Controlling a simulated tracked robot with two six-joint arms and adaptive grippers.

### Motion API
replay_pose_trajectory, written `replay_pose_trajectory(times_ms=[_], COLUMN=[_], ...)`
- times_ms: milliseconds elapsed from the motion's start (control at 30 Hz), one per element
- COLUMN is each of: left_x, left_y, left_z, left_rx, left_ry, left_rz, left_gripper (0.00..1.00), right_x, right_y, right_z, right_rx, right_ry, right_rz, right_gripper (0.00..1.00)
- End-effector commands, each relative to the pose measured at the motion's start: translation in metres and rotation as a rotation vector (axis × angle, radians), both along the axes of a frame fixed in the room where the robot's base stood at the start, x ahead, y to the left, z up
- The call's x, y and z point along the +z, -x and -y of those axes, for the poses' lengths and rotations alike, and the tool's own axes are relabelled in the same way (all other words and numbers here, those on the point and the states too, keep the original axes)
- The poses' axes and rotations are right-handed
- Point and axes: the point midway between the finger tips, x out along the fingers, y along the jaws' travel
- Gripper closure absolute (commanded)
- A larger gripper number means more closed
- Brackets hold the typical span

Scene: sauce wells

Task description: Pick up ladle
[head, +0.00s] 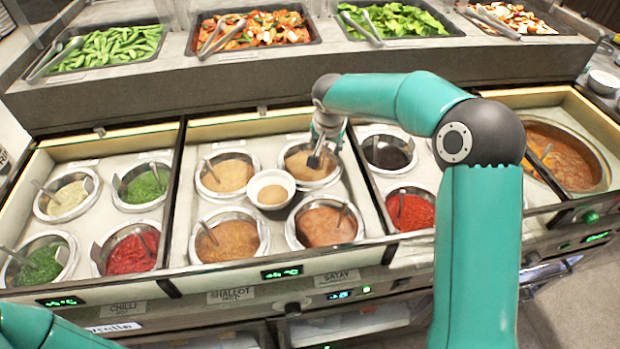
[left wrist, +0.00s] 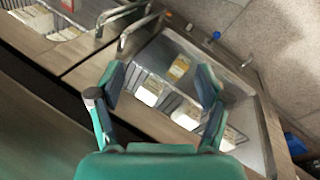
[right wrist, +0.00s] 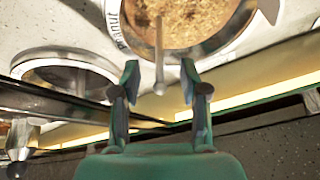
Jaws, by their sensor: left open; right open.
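My right gripper (head: 318,158) is over the back right sauce well (head: 300,172) of the middle section, which holds tan-brown sauce. In the right wrist view, my right gripper (right wrist: 159,76) is open and empty. A ladle (right wrist: 158,50) stands in the brown sauce (right wrist: 190,18); its thin handle ends in a rounded tip between and just beyond the open fingertips, apart from both. In the head view the gripper largely hides this ladle. My left gripper (left wrist: 161,82) is open and empty in the left wrist view, facing an open metal bin; it does not show in the head view.
A white bowl (head: 259,178) of brown sauce stands between the middle wells. Other wells with ladles surround it, including red sauce (head: 128,256) and dark sauce (head: 388,153). Food trays with tongs line the raised back shelf. Packets (left wrist: 180,67) lie in the bin (left wrist: 248,125).

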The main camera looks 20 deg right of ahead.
Motion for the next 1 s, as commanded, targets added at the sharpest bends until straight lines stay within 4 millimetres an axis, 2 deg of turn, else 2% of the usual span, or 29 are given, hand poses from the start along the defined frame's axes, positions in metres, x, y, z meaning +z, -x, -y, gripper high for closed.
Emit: replay_pose_trajectory(times_ms=[133, 167, 400, 767, 1000], left_x=[0.000, 0.000, 0.000, 0.000, 0.001], left_y=[0.000, 0.000, 0.000, 0.000, 0.000], left_z=[0.000, 0.000, 0.000, 0.000, 0.000], left_rx=[0.000, 0.000, 0.000, 0.000, 0.000], left_ry=[0.000, 0.000, 0.000, 0.000, 0.000], left_rz=[0.000, 0.000, 0.000, 0.000, 0.000], left_gripper=[0.23, 0.23, 0.23, 0.23, 0.23], right_x=[0.000, 0.000, 0.001, 0.001, 0.014], right_y=[0.000, 0.000, 0.000, 0.000, -0.001], right_z=[0.000, 0.000, 0.000, 0.000, -0.001], right_rx=[0.000, 0.000, 0.000, 0.000, 0.001], right_ry=[0.001, 0.001, -0.001, 0.000, 0.001], right_rz=[0.001, 0.001, 0.001, 0.001, 0.003], right_gripper=[0.56, 0.59, 0.99, 1.00, 1.00])
